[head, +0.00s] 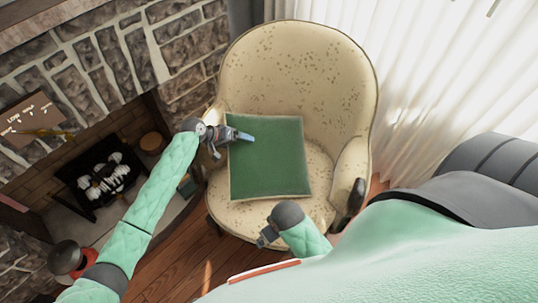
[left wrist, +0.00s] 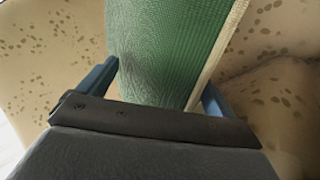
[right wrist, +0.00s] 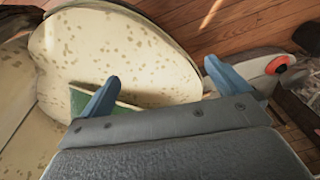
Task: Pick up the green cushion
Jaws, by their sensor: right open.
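The green cushion (head: 270,160) is square with a pale edge. It rests on the seat of a cream, spotted armchair (head: 305,70) and leans toward the backrest. My left gripper (head: 245,136) is at the cushion's upper left corner, with one blue finger in front of the green face. In the left wrist view the cushion (left wrist: 160,45) passes between the two fingers (left wrist: 160,88); whether they press on it I cannot tell. My right gripper (head: 264,238) is open and empty at the chair's front. In the right wrist view a sliver of cushion (right wrist: 121,108) shows behind a finger.
A stone fireplace (head: 110,130) with a dark opening is to the left. A white curtain (head: 440,70) hangs to the right. Wood floor (head: 185,265) shows in front of the chair. The chair's right armrest (head: 352,165) rises beside the cushion.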

